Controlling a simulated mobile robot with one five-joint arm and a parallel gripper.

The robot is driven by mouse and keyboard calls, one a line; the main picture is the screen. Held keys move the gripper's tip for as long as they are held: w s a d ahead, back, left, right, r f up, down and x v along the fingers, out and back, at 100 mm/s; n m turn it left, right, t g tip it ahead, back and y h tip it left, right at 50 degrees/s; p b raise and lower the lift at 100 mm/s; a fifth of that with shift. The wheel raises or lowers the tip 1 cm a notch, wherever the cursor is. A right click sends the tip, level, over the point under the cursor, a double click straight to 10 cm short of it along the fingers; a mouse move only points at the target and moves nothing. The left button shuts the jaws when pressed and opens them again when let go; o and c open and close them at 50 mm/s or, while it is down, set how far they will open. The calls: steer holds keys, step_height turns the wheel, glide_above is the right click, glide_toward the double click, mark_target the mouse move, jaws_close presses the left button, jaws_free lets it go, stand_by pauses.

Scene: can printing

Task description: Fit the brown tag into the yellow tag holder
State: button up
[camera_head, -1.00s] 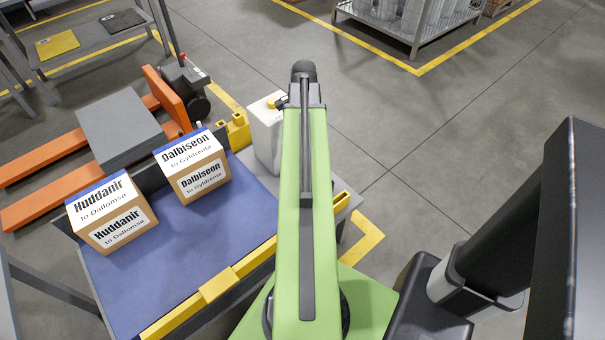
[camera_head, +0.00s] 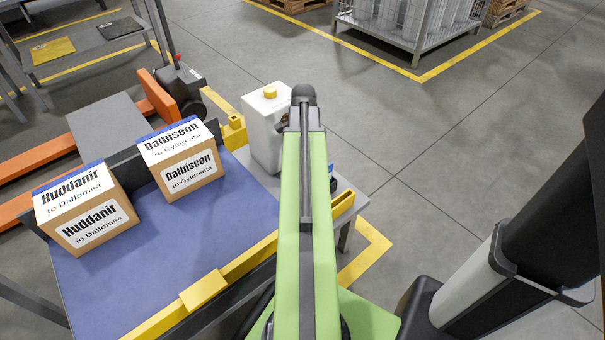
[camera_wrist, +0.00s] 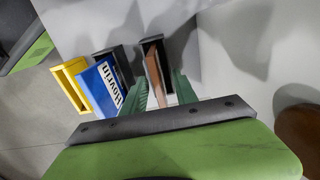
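In the wrist view, the brown tag (camera_wrist: 155,55) stands upright in a dark grey holder at the centre. The yellow tag holder (camera_wrist: 70,86) is at the left and looks empty. In the head view my arm hides the gripper and most of the holders.
A white canister (camera_head: 266,135) with a yellow cap stands left of my arm. Two labelled boxes, Huddanir (camera_head: 85,210) and Dalbiseon (camera_head: 182,165), sit on the blue surface (camera_head: 170,250) with a yellow rail. Floor to the right is open up to a wire cage (camera_head: 405,35).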

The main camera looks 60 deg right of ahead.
step_height(320, 180, down, 3)
steer(key=shift+r+b, duration=0.1)
steer(key=shift+b, duration=0.6)
steer(key=shift+r, duration=0.2)
jaws_close()
